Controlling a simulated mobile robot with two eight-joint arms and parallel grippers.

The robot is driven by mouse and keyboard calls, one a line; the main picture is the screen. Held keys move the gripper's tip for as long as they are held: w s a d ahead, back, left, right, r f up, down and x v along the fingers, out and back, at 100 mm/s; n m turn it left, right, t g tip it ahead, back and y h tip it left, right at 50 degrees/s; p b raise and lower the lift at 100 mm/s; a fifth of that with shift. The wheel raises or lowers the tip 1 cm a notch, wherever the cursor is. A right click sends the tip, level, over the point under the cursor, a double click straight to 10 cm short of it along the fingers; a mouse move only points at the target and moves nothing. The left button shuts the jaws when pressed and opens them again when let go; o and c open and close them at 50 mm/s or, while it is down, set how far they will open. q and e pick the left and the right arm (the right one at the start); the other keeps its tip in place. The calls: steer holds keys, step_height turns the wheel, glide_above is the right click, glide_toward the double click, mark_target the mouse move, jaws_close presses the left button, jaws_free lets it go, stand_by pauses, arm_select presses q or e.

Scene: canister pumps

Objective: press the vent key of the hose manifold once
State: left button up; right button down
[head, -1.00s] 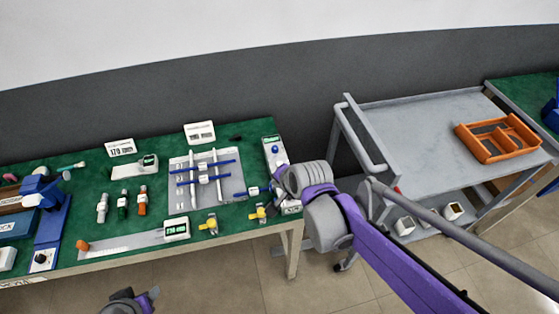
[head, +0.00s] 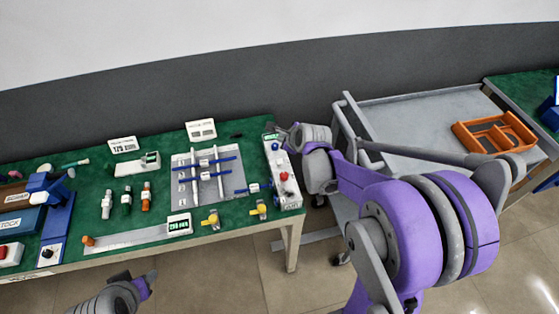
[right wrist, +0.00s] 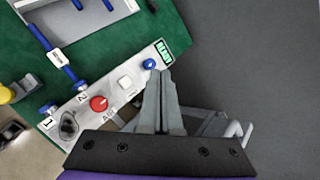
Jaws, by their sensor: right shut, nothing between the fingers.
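The hose manifold (head: 287,190) is a pale grey bar at the right end of the green bench. I cannot read which is marked vent. My right gripper (head: 287,128) is at the manifold's far end. Its shut, empty fingertips (right wrist: 160,74) appear just beside the blue button; contact cannot be told. Only part of my left arm shows, at the bottom left.
Blue hoses run over a grey plate (head: 184,203) left of the manifold. Yellow-handled valves (head: 211,220) stand near the bench's front edge. A grey cart (head: 400,105) with an orange tray (head: 462,134) stands to the right, behind my right arm. The wall is close behind the bench.

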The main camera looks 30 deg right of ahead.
mark_target(282, 163)
arm_select(q)
steer(key=shift+f, duration=0.1)
arm_select(e)
steer(key=shift+f, duration=0.15)
step_height(282, 163, down, 8)
steer(key=b, duration=0.4)
steer(key=shift+s, duration=0.1)
steer(key=shift+f+b, duration=0.25)
steer(key=shift+b, duration=0.2)
arm_select(q)
steer(key=s+f, duration=0.3)
steer(key=f, duration=0.4)
steer(key=shift+g, duration=0.3)
steer(key=shift+w+r, duration=0.1)
steer(key=shift+s+f+b, duration=0.2)
steer(key=shift+f+b, duration=0.15)
steer(key=shift+f, duration=0.1)
arm_select(e)
steer(key=shift+f, duration=0.4)
